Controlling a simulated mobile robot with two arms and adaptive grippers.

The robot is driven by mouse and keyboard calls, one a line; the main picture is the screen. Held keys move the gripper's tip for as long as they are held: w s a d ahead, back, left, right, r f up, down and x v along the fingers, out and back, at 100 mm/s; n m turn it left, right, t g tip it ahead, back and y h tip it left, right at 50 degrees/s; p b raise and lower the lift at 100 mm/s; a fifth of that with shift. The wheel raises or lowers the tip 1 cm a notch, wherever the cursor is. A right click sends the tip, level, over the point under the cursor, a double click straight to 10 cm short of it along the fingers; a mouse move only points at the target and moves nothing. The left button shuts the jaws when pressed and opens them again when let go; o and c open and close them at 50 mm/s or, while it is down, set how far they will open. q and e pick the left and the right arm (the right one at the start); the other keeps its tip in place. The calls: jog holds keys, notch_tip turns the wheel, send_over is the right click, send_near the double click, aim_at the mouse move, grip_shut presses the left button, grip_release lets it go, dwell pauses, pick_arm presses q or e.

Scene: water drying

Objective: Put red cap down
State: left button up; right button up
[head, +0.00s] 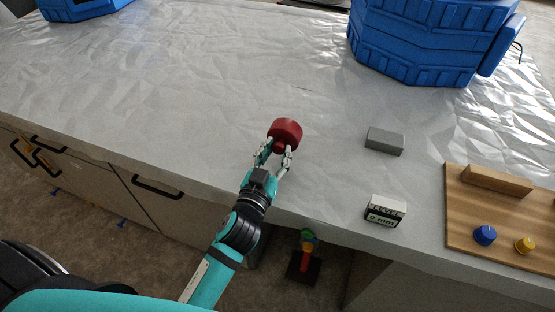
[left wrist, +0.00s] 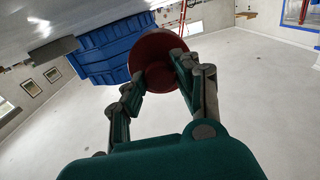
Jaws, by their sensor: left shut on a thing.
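The red cap (head: 285,129) is a short, wide dark-red cylinder over the front part of the silver-covered counter (head: 180,90) in the head view. My left gripper (head: 275,155) is shut on it, with a finger on each side. In the left wrist view the cap (left wrist: 152,52) sits between the fingertips of the left gripper (left wrist: 158,78). I cannot tell whether the cap touches the counter. My right gripper is in neither view.
A grey block (head: 385,140) and a small white-and-black display box (head: 385,211) are to the right. A wooden board (head: 480,215) with a blue knob (head: 484,235) and yellow knob (head: 525,245) lies farther right. A large blue container (head: 415,45) stands behind. The counter left of the cap is clear.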

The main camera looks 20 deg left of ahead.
pick_arm(q)
notch_tip(320, 180, down, 3)
jog(key=shift+w+r, duration=0.1)
jog(key=shift+f+b, duration=0.3)
jog(key=shift+f, duration=0.05)
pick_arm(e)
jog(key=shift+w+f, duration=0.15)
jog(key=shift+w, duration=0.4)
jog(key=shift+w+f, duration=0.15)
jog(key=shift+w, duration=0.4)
pick_arm(q)
jog(key=shift+f, duration=0.1)
jog(key=o, duration=1)
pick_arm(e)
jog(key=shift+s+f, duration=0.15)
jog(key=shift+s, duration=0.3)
